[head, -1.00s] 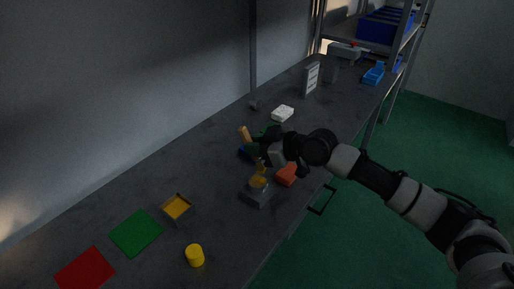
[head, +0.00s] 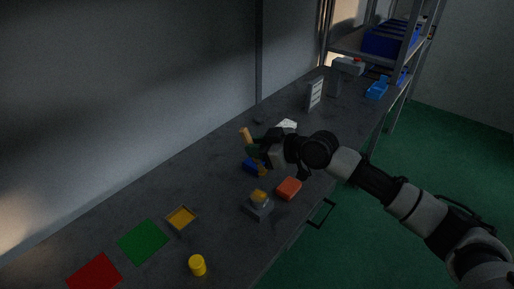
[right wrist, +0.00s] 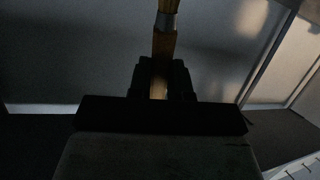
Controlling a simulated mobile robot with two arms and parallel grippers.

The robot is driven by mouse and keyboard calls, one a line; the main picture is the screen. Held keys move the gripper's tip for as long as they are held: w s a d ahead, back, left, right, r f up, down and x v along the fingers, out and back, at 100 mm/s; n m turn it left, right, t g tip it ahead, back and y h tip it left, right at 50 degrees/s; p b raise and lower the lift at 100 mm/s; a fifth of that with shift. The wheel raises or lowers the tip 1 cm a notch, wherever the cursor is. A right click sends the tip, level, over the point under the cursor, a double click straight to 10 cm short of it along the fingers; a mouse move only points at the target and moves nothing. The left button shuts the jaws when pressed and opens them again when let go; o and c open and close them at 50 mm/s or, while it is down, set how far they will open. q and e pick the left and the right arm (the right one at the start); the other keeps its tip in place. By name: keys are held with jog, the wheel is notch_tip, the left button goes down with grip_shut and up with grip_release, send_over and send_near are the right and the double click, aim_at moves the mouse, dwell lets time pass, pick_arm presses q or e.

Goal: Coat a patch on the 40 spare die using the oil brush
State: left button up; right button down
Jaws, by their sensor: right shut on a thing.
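My right gripper (head: 264,153) is shut on the wooden handle of the oil brush (head: 245,135). The handle leans up and left from the fingers, and the tan lower end shows below them. The right wrist view shows the brush (right wrist: 165,45), with a grey band, between the fingers (right wrist: 164,82). A grey block with an amber top (head: 258,206) stands below the brush, apart from it. An orange-red block (head: 289,188) is right of it, and a blue block (head: 250,165) is partly hidden behind the gripper. I cannot read a 40 on any block. My left gripper is out of view.
On the dark bench are a yellow tray (head: 181,218), a yellow cylinder (head: 197,265), and green (head: 142,242) and red (head: 95,272) squares. Farther back are a white block (head: 287,124), a white sign (head: 315,93), a grey press-like device (head: 346,70) and a blue item (head: 377,88).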

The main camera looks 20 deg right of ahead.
aim_at(248, 136)
dwell(0.4)
jog(key=r+m+p, duration=0.1)
jog(key=p, duration=0.1)
jog(key=r+m+p, duration=0.1)
jog(key=r+p, duration=0.1)
jog(key=p, duration=0.1)
jog(key=r+m+p, duration=0.1)
jog(key=p, duration=0.1)
jog(key=shift+s+a+r+p, duration=0.1)
jog(key=shift+s+r+p, duration=0.05)
jog(key=shift+s+p, duration=0.2)
jog(key=shift+m+p, duration=0.3)
jog(key=shift+p, duration=0.05)
jog(key=shift+f+t+y, duration=0.2)
jog(key=shift+t+y, duration=0.1)
jog(key=shift+f+b, duration=1.75)
jog(key=shift+f, duration=0.6)
